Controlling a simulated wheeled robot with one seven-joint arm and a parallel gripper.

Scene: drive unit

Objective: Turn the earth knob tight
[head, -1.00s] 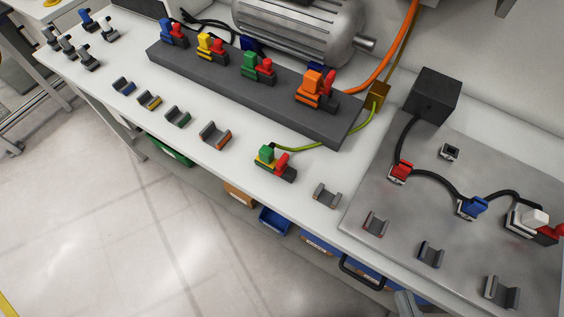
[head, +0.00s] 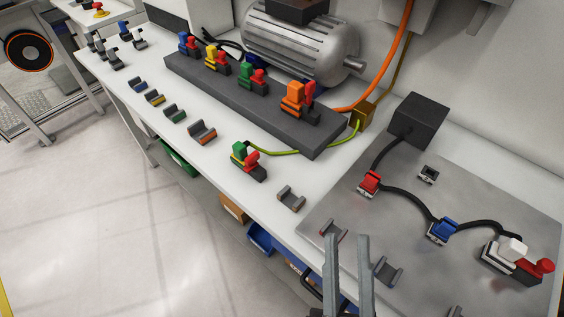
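The earth connector (head: 239,152) has a green and yellow body on a dark base, with a green-yellow wire (head: 285,153) running from it to a brass-coloured block (head: 362,116). A red knob (head: 252,158) sits on its right side; how tight it is cannot be told. It stands on the white bench in front of the dark grey rail. My gripper (head: 349,238) rises from the bottom of the view, to the right of and nearer than the connector. Its two grey fingers are apart with nothing between them. It is well clear of the knob.
The dark grey rail (head: 225,97) carries several coloured connectors with knobs. Empty cradles, one a grey cradle (head: 291,198), line the bench front. A metal plate (head: 335,205) at right holds red, blue and white connectors joined by black cable. A motor (head: 300,38) stands behind.

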